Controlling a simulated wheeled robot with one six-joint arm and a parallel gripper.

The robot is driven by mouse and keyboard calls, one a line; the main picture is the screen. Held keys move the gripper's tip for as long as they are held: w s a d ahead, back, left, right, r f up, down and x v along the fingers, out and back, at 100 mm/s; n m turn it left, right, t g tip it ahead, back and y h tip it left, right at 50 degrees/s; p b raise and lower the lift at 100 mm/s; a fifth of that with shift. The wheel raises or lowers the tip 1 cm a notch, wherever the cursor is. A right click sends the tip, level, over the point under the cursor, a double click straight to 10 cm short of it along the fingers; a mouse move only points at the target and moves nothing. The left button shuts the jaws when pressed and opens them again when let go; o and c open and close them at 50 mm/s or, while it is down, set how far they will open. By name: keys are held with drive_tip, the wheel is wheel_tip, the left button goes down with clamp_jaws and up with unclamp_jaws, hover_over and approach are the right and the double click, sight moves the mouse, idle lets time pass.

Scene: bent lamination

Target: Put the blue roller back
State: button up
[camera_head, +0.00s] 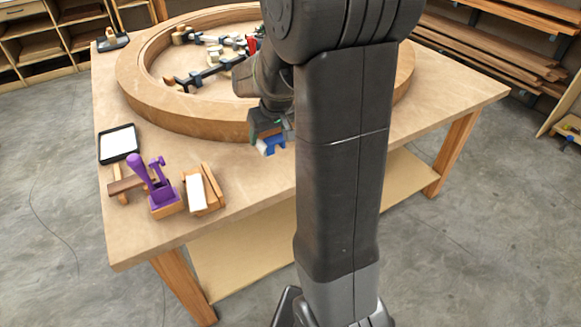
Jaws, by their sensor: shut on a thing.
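The blue roller (272,145) shows as a small blue and whitish piece at the tips of my gripper (267,132). My gripper points down and is shut on it, just in front of the near outer wall of the large wooden ring (185,121). My own arm covers the area right of the gripper and part of the ring. I cannot tell whether the roller touches the tabletop (235,165). Most of its shape is hidden or too small to make out.
A black-rimmed tray (119,144) with a white inside, a purple tool (162,194), a wooden mallet-like tool (124,185) and a wooden block with a white piece (197,191) stand at the table's left front. Clamps (205,72) lie inside the ring. Bare tabletop lies between block and gripper.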

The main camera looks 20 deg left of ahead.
sight(277, 141)
wheel_tip(277, 141, down, 10)
drive_tip(key=shift+w+d+f, duration=0.1)
drive_tip(key=shift+w, duration=0.05)
drive_tip(key=shift+f+b, duration=0.5)
drive_tip(key=shift+b, duration=0.35)
drive_tip(key=o, duration=1)
drive_tip(key=shift+s, duration=0.2)
drive_tip(key=shift+c, duration=0.2)
drive_tip(key=o, duration=0.3)
drive_tip(key=shift+w+f, duration=0.15)
drive_tip(key=shift+w, duration=0.05)
drive_tip(key=shift+o, duration=0.2)
drive_tip(key=shift+r+p, duration=0.5)
drive_tip(key=shift+r, duration=0.1)
drive_tip(key=p+v, duration=0.1)
drive_tip(key=v, duration=1.1)
drive_tip(key=shift+r, duration=0.15)
